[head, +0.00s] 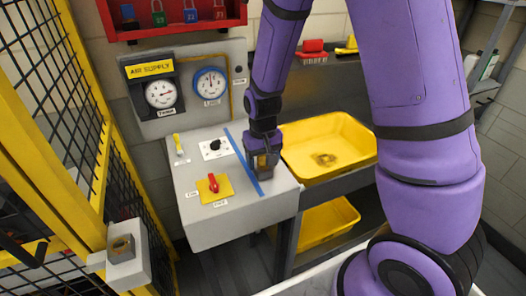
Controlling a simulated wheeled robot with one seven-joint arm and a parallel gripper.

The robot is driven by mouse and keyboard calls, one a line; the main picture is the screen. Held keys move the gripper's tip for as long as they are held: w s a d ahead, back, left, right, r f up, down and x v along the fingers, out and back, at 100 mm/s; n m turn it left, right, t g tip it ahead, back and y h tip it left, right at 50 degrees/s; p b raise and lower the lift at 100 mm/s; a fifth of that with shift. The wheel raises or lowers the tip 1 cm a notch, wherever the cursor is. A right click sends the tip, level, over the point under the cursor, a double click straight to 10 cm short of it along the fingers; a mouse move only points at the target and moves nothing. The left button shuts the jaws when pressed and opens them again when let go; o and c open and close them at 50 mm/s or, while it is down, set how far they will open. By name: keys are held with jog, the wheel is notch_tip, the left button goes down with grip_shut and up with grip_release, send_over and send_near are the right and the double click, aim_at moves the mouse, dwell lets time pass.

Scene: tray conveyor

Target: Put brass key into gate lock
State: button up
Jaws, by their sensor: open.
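My gripper (264,176) is low over the right part of the grey control box (235,232), right of a blue strip, and far right of the lock. Its jaws are open, though the fingertips are hard to make out. A small yellow-brown patch shows at the gripper; I cannot tell if it is part of it. I cannot make out the brass key for certain; the gripper may hide it.
The control box bears a red handle on a yellow plate (214,187), a black knob (215,145) and a small yellow piece (178,144). A yellow tray (345,140) stands to the right. Gauges (161,94) hang behind. Yellow-framed black mesh (50,75) fills the left.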

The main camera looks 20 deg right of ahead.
jog(key=c, duration=1.1)
jog(key=shift+r, duration=1.8)
jog(key=shift+r, duration=1.95)
